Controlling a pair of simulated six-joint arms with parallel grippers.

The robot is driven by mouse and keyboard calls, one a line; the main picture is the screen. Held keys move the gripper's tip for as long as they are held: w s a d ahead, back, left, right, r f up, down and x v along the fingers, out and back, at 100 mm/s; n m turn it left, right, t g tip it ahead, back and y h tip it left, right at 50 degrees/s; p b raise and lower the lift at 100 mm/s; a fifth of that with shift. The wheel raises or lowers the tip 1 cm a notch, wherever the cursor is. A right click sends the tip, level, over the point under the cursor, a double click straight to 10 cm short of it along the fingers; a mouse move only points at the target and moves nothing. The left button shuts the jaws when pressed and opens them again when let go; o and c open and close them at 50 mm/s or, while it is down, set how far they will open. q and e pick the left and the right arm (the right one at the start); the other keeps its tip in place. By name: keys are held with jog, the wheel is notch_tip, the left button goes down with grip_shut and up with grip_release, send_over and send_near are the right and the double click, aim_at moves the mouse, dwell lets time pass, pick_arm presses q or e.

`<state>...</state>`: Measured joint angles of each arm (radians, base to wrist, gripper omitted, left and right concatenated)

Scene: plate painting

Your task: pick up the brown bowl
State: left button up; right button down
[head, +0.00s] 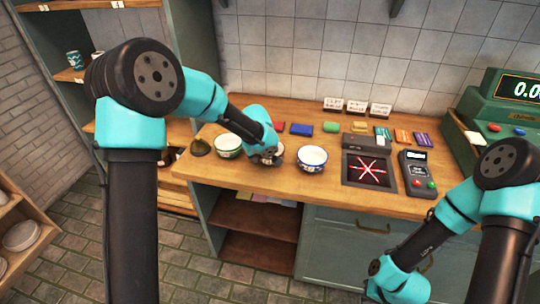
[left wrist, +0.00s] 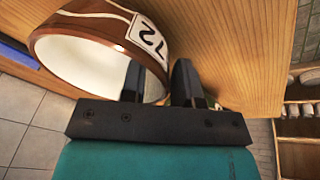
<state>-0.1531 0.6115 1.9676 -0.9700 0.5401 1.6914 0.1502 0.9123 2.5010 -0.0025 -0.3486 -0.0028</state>
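The brown bowl (left wrist: 100,28) fills the upper left of the left wrist view, with a white band on its side and a white label reading 72. Its inside is pale. My left gripper (left wrist: 160,82) is open at its rim: one dark finger is over the bowl's inside, the other outside the wall. I cannot tell whether either finger touches. In the head view my left gripper (head: 270,156) is over the counter and hides most of this bowl. My right arm is at the lower right of the head view; its fingers are not visible.
A green-rimmed bowl (head: 228,147) stands left of my left gripper and a blue-patterned bowl (head: 312,159) stands right of it. Further right are a dark screen pad (head: 369,172) and a card terminal (head: 417,175). Coloured blocks and small signs line the counter's back.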

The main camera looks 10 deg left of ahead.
pick_arm(q)
grip_shut()
jog(key=shift+r, duration=0.1)
dwell(0.3)
jog(key=shift+r, duration=1.35)
jog(key=shift+s+r, duration=0.1)
jog(key=shift+r, duration=0.3)
jog(key=s+d, duration=0.2)
jog(key=s, duration=0.5)
jog(key=s+d+r, duration=0.1)
jog(key=s+d, duration=0.2)
jog(key=s, duration=0.5)
jog(key=shift+r, duration=0.15)
jog(key=shift+w, duration=0.1)
